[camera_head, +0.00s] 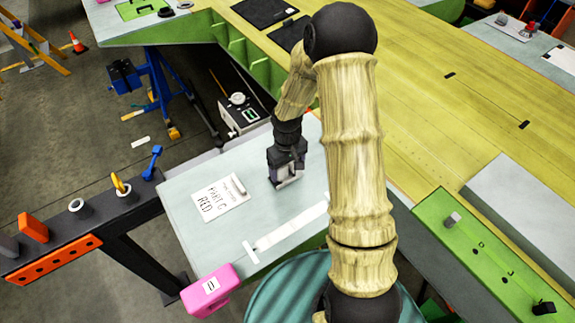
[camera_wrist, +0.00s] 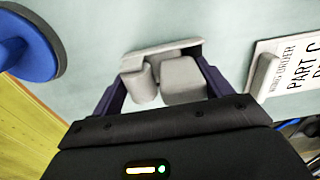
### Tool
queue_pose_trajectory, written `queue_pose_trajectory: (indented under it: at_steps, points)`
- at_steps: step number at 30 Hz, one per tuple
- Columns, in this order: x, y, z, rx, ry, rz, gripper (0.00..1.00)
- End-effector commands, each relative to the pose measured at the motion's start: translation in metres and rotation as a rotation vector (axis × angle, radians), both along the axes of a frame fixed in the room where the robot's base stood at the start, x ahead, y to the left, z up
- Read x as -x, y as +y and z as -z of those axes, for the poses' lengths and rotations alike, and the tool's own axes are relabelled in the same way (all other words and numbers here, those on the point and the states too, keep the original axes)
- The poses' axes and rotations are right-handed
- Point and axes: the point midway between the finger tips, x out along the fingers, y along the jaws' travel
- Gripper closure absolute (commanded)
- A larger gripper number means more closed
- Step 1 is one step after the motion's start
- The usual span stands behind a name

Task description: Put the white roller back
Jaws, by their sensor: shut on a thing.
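My gripper (camera_head: 287,180) points down over the pale blue-grey table top, close to the printed sheet. In the wrist view its two dark fingers (camera_wrist: 162,85) are shut on a pale grey-white piece, which looks like the white roller (camera_wrist: 165,50). The roller lies crosswise at the fingertips and is partly hidden by the grey blocks between the fingers. I cannot tell whether it touches the table. In the head view the held piece is too small to make out clearly.
A printed sheet (camera_head: 210,203) with a small pale block (camera_head: 238,184) lies left of my gripper. A long white strip (camera_head: 290,229) lies nearer. A pink block (camera_head: 208,290) is at the near corner. A dark tool rail (camera_head: 110,217) stands left. A blue round thing (camera_wrist: 28,48) shows in the wrist view.

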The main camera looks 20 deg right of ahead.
Motion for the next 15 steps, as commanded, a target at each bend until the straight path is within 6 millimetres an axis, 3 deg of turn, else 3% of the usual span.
queue_pose_trajectory:
  at_steps: [9, 10, 12, 15]
  points:
    - [-0.0002, 0.0002, 0.0040, 0.000, -0.001, -0.001, 0.43]
    - [-0.0001, 0.0001, 0.0029, 0.000, 0.000, -0.001, 0.16]
    - [-0.0001, 0.0001, 0.0026, 0.000, 0.000, -0.001, 0.02]
    - [-0.0001, 0.0001, 0.0025, 0.000, 0.000, 0.000, 0.00]
